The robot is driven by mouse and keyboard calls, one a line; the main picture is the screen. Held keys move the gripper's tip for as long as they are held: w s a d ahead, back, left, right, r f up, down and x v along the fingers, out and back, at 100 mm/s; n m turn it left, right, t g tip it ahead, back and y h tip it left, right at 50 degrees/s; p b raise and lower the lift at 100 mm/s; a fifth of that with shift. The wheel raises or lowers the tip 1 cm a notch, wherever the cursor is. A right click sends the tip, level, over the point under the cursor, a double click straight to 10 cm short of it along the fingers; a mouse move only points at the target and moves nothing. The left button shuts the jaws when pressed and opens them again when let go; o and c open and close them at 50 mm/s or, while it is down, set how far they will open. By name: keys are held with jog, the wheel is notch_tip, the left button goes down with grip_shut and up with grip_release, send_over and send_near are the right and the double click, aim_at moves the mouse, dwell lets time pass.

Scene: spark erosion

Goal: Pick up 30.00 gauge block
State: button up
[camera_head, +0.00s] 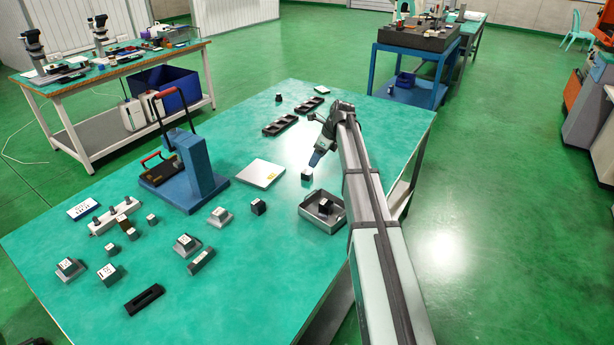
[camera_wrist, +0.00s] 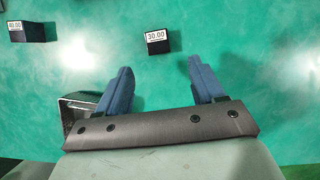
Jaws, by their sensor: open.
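The 30.00 gauge block (camera_wrist: 157,42) is a small dark block with a white top label reading 30.00. In the wrist view it lies just beyond my fingertips, roughly centred between them. My gripper (camera_wrist: 160,66) is open and empty, with its two blue fingers spread wider than the block. In the head view a small dark block with a white top (camera_head: 307,175), apparently the same one, stands on the green table just below my gripper (camera_head: 316,160). The label is too small to read there.
A grey open tray (camera_head: 303,211) holding a dark block stands close by; its edge shows beside my left finger in the wrist view (camera_wrist: 70,104). Another labelled block (camera_wrist: 26,32) lies to the left. A white plate (camera_head: 261,173) and black slotted holders (camera_head: 280,124) are nearby.

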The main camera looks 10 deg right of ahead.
aim_at(308, 172)
jog(key=shift+a+x, duration=0.15)
jog(key=shift+x, duration=2)
jog(key=shift+a+x, duration=0.15)
jog(key=shift+x, duration=2)
jog(key=shift+r, duration=0.1)
grip_shut()
